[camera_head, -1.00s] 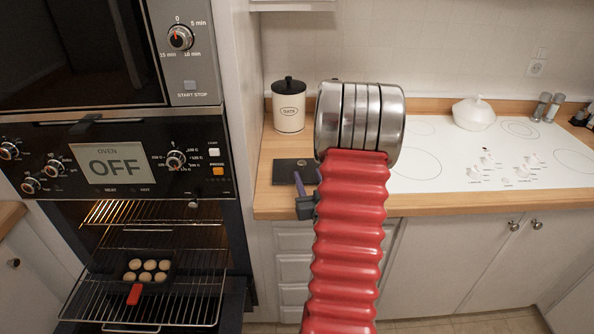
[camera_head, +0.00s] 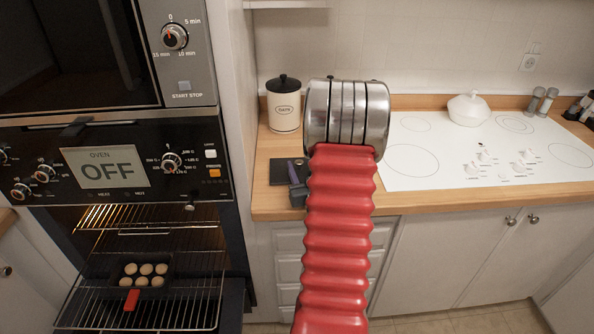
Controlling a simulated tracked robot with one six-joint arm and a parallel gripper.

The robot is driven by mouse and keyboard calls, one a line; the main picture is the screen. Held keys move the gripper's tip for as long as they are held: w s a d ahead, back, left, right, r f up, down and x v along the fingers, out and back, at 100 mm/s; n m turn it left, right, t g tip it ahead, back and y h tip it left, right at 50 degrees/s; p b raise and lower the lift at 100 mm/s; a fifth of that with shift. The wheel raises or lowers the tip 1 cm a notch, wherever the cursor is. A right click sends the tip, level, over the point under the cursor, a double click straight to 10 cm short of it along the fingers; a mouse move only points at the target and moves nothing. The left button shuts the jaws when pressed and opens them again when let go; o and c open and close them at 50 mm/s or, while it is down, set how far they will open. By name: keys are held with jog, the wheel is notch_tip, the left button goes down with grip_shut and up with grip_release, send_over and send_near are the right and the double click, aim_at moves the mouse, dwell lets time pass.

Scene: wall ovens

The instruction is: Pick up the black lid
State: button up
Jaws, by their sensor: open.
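The black lid (camera_head: 283,83) sits on the cream canister (camera_head: 284,112) at the back left of the wooden counter, with a small knob on top. My gripper (camera_head: 297,181) shows only in part at the left of my red arm, over the counter's front, in front of and below the canister. A purple finger and a dark grey part are seen; the rest is hidden behind my arm. The gripper is open, apart from the lid, and nothing shows held in it.
A dark flat board (camera_head: 283,171) lies on the counter below the canister. The open oven (camera_head: 140,300) stands left with a rack pulled out, holding a muffin tray (camera_head: 143,278). A white cooktop (camera_head: 470,150) with a white lidded pot (camera_head: 468,109) is at right.

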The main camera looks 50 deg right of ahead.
dwell(0.3)
grip_shut()
dwell(0.4)
